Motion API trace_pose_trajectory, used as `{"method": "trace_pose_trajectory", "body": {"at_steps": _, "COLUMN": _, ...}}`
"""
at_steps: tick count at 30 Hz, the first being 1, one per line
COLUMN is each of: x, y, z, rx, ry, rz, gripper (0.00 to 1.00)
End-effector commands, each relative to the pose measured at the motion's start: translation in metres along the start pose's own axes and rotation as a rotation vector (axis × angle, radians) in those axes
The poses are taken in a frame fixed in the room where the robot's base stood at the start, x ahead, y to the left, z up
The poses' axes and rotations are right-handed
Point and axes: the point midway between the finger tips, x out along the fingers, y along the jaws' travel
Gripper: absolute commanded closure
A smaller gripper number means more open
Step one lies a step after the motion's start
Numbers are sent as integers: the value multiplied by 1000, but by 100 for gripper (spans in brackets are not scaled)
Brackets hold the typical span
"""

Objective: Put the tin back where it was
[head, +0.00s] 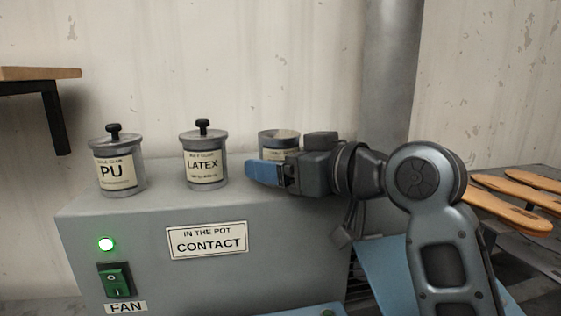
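Three grey tins stand in a row on top of a grey metal cabinet (150,235). The left tin (117,165) is labelled PU and the middle tin (204,160) is labelled LATEX; both have lids with black knobs. The third tin (278,138), at the right, shows no knob, and its label is mostly hidden behind my gripper. My gripper (267,173) is in front of this third tin, with a blue finger pointing left. Only one finger shows clearly, so I cannot tell whether it grips the tin or whether the tin rests on the cabinet.
The cabinet front has a sign (207,240) reading IN THE POT CONTACT, a lit green lamp (106,244) and a green FAN switch (114,281). Sandal soles (510,205) lie on a rack at the right. A wooden shelf (40,73) juts out at the upper left.

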Motion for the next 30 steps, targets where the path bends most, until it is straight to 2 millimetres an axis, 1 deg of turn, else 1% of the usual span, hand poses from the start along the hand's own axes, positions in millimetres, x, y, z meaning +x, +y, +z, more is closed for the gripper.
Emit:
{"method": "trace_pose_trajectory", "body": {"at_steps": 1, "x": 0, "y": 0, "z": 0, "rx": 0, "ry": 0, "rz": 0, "gripper": 16}}
{"method": "trace_pose_trajectory", "body": {"at_steps": 5, "x": 0, "y": 0, "z": 0, "rx": 0, "ry": 0, "rz": 0, "gripper": 4}}
{"method": "trace_pose_trajectory", "body": {"at_steps": 11, "x": 0, "y": 0, "z": -1, "rx": 0, "ry": 0, "rz": 0, "gripper": 4}}
{"method": "trace_pose_trajectory", "body": {"at_steps": 14, "x": -1, "y": 0, "z": -4, "rx": 0, "ry": 0, "rz": 0, "gripper": 4}}
{"method": "trace_pose_trajectory", "body": {"at_steps": 16, "x": -6, "y": 1, "z": -2, "rx": 0, "ry": 2, "rz": 1, "gripper": 4}}
{"method": "trace_pose_trajectory", "body": {"at_steps": 20, "x": -27, "y": 1, "z": -2, "rx": 0, "ry": 3, "rz": 2, "gripper": 4}}
{"method": "trace_pose_trajectory", "body": {"at_steps": 24, "x": -57, "y": 1, "z": -1, "rx": -1, "ry": 3, "rz": 4, "gripper": 4}}
{"method": "trace_pose_trajectory", "body": {"at_steps": 30, "x": -95, "y": 0, "z": -1, "rx": -1, "ry": 1, "rz": 3, "gripper": 4}}
